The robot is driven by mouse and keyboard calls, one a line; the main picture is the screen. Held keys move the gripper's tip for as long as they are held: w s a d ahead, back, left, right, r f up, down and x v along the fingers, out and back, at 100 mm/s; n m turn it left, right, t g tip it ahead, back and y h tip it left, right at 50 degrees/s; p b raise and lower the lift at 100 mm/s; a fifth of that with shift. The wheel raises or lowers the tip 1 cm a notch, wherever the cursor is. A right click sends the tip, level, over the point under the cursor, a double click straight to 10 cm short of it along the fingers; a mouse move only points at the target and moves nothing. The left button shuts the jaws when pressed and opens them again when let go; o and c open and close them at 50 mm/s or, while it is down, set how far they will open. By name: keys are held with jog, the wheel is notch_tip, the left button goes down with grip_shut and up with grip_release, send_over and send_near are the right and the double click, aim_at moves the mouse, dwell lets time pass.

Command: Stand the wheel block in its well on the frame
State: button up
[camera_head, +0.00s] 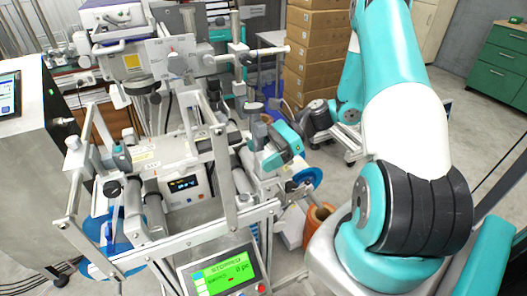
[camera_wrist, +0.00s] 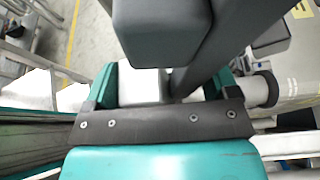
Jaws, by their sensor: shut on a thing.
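My gripper (camera_wrist: 160,80) spans the middle of the wrist view, its teal fingers on either side of a pale grey block (camera_wrist: 143,87). A larger dark grey block (camera_wrist: 160,32) is just beyond the fingers and hides part of what lies ahead. I cannot tell whether the two are one piece, the wheel block. In the head view my teal gripper (camera_head: 284,146) is at the right side of the metal frame (camera_head: 230,235), beside upright grey parts. The held piece is hard to make out there. I cannot make out the well.
The machine's rollers (camera_head: 155,215), posts and rails crowd the space left of my gripper. A green-lit screen (camera_head: 224,275) is at the frame's front. An orange-brown tube (camera_head: 318,218) and a blue disc (camera_head: 308,178) are below and right. Cardboard boxes (camera_head: 316,50) stand behind.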

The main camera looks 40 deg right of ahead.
jog(key=shift+s+f, duration=0.1)
jog(key=shift+f, duration=0.45)
jog(key=o, duration=0.9)
jog(key=shift+f, duration=0.1)
jog(key=shift+d, duration=0.1)
jog(key=v, duration=1.7)
jog(key=shift+r, duration=0.25)
